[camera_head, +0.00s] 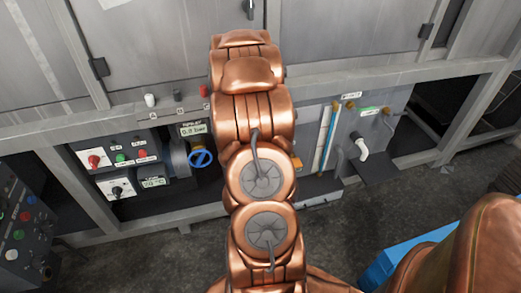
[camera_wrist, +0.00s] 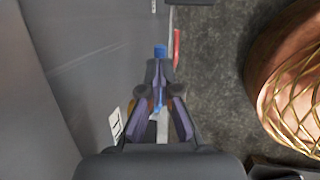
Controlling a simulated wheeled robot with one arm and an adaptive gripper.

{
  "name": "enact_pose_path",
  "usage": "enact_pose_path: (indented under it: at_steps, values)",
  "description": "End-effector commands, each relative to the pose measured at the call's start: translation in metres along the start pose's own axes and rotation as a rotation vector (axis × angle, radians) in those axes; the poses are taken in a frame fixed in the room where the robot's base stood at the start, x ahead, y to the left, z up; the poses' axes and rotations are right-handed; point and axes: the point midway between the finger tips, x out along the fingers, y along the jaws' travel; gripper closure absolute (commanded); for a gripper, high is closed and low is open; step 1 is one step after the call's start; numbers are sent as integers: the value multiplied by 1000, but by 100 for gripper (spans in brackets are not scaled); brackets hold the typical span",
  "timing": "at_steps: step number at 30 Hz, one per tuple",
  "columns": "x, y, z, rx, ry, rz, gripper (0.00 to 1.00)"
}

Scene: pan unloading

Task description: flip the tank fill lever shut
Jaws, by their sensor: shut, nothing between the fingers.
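My gripper (camera_wrist: 158,74) shows in the wrist view with its fingers together and nothing held between them. A small blue piece (camera_wrist: 160,50) is just beyond the fingertips, and a narrow red piece (camera_wrist: 177,48) is to its right. I cannot tell whether either is the tank fill lever, or whether the fingertips touch the blue piece. In the head view my copper arm covers the middle of the equipment and my gripper is hidden. No lever can be clearly made out there.
A blue handwheel (camera_head: 200,158) and a control panel (camera_head: 115,160) with knobs and buttons are left of my arm. A panel with a blue sight tube (camera_head: 328,138) and a white spout (camera_head: 361,148) is right of it. A grey frame rail (camera_head: 330,85) runs above. Bare floor shows below.

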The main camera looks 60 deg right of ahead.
Motion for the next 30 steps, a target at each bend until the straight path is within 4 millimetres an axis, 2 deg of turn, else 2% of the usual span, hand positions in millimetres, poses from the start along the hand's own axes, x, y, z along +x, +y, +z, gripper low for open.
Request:
enact_pose_path:
  at_steps: [23,30]
  values:
    - [5,-1,2,3,0,0,100]
    - [-5,0,3,1,1,1,100]
